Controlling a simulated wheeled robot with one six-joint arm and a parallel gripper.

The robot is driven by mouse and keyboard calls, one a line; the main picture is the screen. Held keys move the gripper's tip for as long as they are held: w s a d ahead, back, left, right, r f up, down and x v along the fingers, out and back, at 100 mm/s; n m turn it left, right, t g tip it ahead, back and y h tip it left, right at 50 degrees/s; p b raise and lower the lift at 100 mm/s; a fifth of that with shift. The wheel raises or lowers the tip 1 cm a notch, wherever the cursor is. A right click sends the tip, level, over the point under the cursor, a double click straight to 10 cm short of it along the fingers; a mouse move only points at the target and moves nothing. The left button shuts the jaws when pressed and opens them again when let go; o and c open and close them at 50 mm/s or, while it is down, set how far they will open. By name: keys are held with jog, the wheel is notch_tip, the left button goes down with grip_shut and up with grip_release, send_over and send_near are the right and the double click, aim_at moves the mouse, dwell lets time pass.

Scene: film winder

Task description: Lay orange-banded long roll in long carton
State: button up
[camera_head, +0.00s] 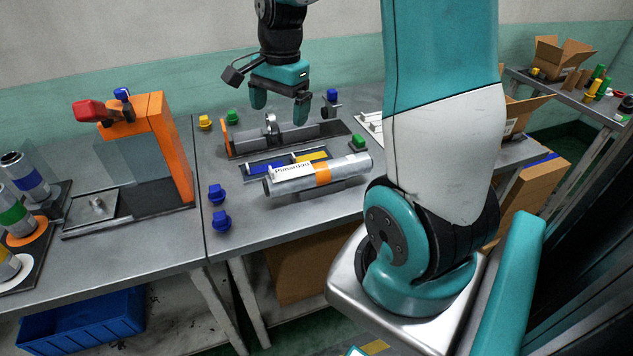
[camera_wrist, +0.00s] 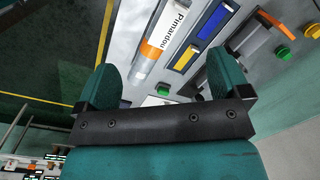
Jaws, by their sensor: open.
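The orange-banded long roll (camera_head: 345,168) is silver with a white printed label and one orange band. It lies on its side near the front of the middle table, on a low dark support. In the wrist view the roll (camera_wrist: 147,62) shows beyond the fingers, apart from them. My gripper (camera_head: 279,106) is open and empty, above and behind the roll, over the winder fixture. Its fingers also show apart in the wrist view (camera_wrist: 165,86). An open cardboard carton (camera_head: 519,112) shows at the right, partly hidden by my arm; I cannot tell if it is the long carton.
The winder fixture (camera_head: 318,133) and a tray with blue and yellow strips (camera_head: 267,167) lie behind the roll. Blue knobs (camera_head: 221,220) stand left of it. An orange machine (camera_head: 172,140) and banded rolls (camera_head: 30,180) are further left. Another open carton (camera_head: 559,58) stands far right.

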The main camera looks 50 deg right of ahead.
jog(key=s+d+f+m, duration=0.1)
jog(key=d+f+m, duration=0.1)
jog(key=d+m, duration=0.3)
jog(key=s+d+f+m, duration=0.1)
jog(key=d+f+m, duration=0.15)
jog(key=d, duration=0.35)
send_over(319, 165)
jog(key=shift+g+h, duration=0.3)
jog(key=shift+g, duration=0.1)
jog(key=f, duration=0.7)
jog(key=f+p, duration=0.1)
jog(key=f, duration=0.3)
jog(key=shift+s+d+f, duration=0.1)
jog(key=shift+s+f, duration=0.05)
jog(key=shift+s, duration=0.25)
jog(key=shift+w+f+p, duration=0.15)
jog(key=shift+f+p, duration=0.25)
jog(key=shift+f, duration=1.1)
jog(key=shift+w+f+p, duration=0.15)
jog(key=shift+f+p, duration=0.25)
jog(key=shift+f, duration=1.1)
jog(key=c, duration=1.3)
jog(key=shift+r, duration=0.1)
